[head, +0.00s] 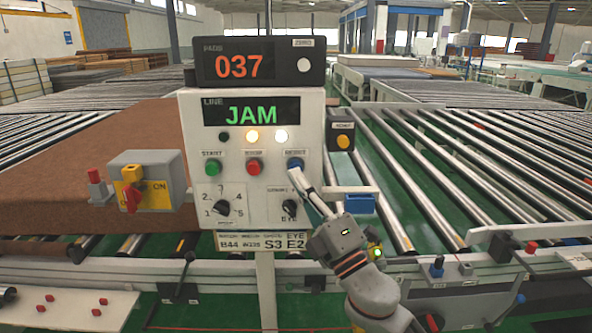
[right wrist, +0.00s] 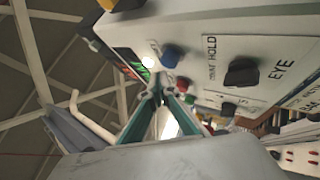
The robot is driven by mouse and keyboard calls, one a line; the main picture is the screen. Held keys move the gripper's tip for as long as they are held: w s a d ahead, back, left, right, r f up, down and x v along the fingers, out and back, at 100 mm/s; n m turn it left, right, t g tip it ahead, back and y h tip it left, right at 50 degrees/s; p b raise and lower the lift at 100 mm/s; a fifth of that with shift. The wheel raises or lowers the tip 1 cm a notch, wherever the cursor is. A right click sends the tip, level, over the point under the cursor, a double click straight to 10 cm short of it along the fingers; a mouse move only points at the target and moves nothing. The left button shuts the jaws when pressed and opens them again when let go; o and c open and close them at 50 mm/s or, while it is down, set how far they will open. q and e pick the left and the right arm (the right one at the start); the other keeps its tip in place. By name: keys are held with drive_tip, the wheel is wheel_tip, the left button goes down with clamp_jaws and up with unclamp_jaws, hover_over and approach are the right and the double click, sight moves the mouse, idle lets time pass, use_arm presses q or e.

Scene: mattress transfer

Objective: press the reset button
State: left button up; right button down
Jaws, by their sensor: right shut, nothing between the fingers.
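The blue reset button (head: 295,163) is at the right end of the button row on the white control panel (head: 254,206), beside the red and green buttons. My right gripper (head: 297,174) is shut and empty, with its fingertips just below the blue button in the head view. In the right wrist view the closed fingertips (right wrist: 159,90) point toward the panel, and the blue button (right wrist: 172,55) shows a little above them. I cannot tell whether they touch it. The panel's display reads JAM in green. My left gripper is not in view.
The green button (head: 212,168) and red button (head: 254,167) sit left of the blue one, with two black knobs below. A grey box with a red rotary switch (head: 131,199) stands left of the panel. Roller conveyors lie on both sides, and a brown mattress (head: 90,165) lies at left.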

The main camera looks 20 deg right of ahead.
drive_tip(key=shift+w, duration=0.15)
idle(0.4)
drive_tip(key=shift+w+d, duration=0.1)
drive_tip(key=shift+w, duration=0.2)
drive_tip(key=shift+w+d, duration=0.25)
drive_tip(key=shift+w, duration=0.55)
idle(1.1)
drive_tip(key=shift+s, duration=0.1)
idle(0.3)
drive_tip(key=shift+s+a, duration=0.2)
drive_tip(key=shift+s, duration=0.4)
drive_tip(key=shift+s+a, duration=0.15)
drive_tip(key=shift+s, duration=0.4)
drive_tip(key=s, duration=0.2)
drive_tip(key=s+a, duration=0.1)
drive_tip(key=s, duration=0.1)
drive_tip(key=shift+s+a+p, duration=0.2)
drive_tip(key=shift+s+p, duration=0.1)
drive_tip(key=shift+s, duration=0.1)
